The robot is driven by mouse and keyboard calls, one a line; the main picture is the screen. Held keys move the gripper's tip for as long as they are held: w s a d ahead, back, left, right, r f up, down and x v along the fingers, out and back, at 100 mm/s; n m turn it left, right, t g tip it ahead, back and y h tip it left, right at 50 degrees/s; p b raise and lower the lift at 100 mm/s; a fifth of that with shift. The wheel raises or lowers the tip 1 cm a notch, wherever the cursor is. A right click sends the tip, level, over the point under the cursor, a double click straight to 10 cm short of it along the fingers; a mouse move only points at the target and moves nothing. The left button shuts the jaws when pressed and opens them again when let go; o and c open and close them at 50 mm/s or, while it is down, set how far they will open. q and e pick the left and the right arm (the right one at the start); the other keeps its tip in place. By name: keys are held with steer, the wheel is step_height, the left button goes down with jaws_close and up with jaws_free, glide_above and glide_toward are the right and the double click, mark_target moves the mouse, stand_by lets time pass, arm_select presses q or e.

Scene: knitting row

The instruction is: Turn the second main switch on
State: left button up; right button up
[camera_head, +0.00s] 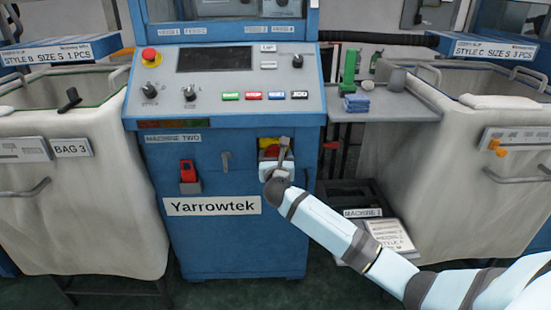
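The blue machine labelled MACHINE TWO (215,230) stands in the middle of the head view. Its main switch (266,143), a red part on a yellow plate, sits on the front panel at the upper right. My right gripper (283,146) is in front of this switch and covers much of its right side and lower part. The fingers reach up to the switch. I cannot tell whether they touch or grip it, or which way the switch is turned. My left gripper is not in view.
A red device (188,172) and a small grey handle (226,161) are on the same panel. Above is a control console (225,95) with an emergency stop button (150,56). A side shelf (390,105) and cloth bins (90,200) flank the machine.

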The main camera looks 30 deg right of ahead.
steer(key=c, duration=0.4)
steer(key=shift+c, duration=0.2)
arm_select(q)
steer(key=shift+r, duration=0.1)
